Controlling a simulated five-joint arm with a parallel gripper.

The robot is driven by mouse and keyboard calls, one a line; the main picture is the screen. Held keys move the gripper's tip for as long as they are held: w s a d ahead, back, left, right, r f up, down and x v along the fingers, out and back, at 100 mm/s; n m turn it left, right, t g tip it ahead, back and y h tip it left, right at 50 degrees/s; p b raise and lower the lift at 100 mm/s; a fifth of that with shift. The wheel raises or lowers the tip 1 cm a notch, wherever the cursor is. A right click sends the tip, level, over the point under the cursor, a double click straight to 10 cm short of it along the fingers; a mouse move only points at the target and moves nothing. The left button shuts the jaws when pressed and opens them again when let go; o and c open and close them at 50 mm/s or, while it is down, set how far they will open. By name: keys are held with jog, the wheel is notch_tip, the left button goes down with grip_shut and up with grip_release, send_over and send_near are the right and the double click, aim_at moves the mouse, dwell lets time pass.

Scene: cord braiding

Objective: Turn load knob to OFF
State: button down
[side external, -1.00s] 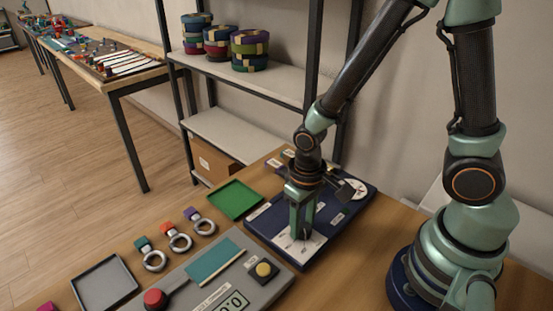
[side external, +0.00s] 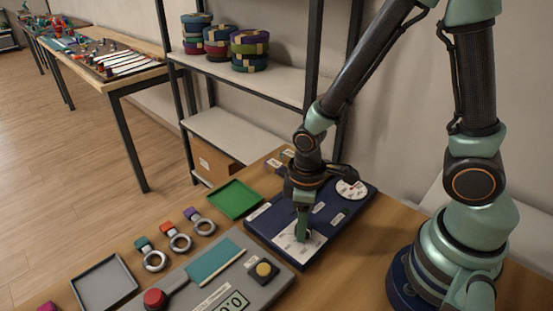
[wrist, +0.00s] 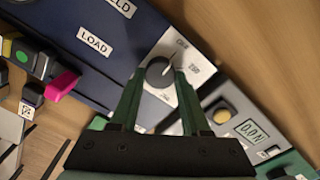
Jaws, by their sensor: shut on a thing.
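A grey console (side external: 225,275) with a red knob (side external: 154,298), a yellow button (side external: 264,269) and a display lies in front of the panel. A green tray (side external: 235,199), several ringed pieces and a grey tray (side external: 104,283) lie to the left. A round white dial (side external: 351,189) sits at the panel's back.

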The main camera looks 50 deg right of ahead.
dwell(0.4)
jog(key=shift+c, duration=1.9)
grip_release()
jog(key=shift+r, duration=0.1)
notch_tip(320, 180, up, 12)
notch_tip(320, 180, up, 7)
jog(key=shift+d, duration=0.1)
jog(key=w+d+r+m+t, duration=0.1)
jog(key=d+r+m+t, duration=0.1)
jog(key=d+m+t, duration=0.3)
jog(key=shift+w+d+r+m+t, duration=0.3)
jog(key=shift+d+r+m, duration=0.1)
jog(key=shift+d+m, duration=0.6)
